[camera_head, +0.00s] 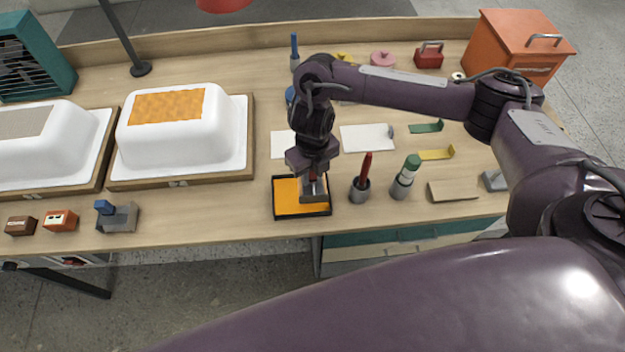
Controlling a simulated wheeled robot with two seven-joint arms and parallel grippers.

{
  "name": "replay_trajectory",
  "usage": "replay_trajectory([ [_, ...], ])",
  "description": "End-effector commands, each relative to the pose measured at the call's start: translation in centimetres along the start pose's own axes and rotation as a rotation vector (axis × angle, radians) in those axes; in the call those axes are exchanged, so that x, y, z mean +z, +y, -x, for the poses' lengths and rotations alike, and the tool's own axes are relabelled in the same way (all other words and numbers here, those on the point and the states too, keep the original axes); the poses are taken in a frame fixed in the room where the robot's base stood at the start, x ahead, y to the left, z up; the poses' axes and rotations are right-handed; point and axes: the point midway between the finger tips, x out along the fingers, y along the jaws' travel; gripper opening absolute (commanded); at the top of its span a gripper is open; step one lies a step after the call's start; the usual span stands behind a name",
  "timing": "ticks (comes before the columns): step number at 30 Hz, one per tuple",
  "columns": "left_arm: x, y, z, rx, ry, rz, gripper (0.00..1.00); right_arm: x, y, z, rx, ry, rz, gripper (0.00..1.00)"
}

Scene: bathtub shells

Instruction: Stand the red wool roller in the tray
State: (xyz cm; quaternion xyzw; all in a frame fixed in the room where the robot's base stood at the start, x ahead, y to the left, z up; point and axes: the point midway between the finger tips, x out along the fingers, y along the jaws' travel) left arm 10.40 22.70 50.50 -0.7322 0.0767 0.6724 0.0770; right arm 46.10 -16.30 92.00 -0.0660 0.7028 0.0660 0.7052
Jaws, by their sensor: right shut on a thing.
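My right gripper (313,184) points down over the tray (275,205), a shallow black-rimmed tray with an orange-yellow inside, at its right half. My left gripper is not in view.
Two white tub shells (178,140) (45,150) fill the left. An orange box (515,48) stands back right. Bare bench lies left of the tray.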

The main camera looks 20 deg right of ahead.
Motion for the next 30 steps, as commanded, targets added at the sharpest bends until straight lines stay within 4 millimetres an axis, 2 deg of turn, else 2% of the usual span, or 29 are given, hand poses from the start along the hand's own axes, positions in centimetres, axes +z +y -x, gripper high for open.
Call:
replay_trajectory([
  [3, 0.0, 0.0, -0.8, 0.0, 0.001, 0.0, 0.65, -0.2, 0.1, -2.3, 0.002, 0.005, -0.001, 0.09],
  [6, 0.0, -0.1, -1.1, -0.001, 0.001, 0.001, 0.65, -0.2, 0.1, -3.3, 0.001, 0.004, -0.001, 0.09],
  [19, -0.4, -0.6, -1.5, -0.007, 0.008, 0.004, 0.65, -0.1, 0.0, -3.9, 0.0, 0.002, 0.001, 0.09],
  [20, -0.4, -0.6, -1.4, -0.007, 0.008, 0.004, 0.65, -0.1, 0.0, -3.8, -0.001, 0.002, 0.001, 0.29],
  [24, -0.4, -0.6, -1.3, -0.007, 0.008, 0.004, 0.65, -0.1, 0.0, -3.7, -0.001, 0.002, 0.001, 0.48],
  [30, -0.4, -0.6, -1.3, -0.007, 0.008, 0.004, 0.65, -0.1, 0.0, -3.7, -0.001, 0.002, 0.001, 0.49],
])
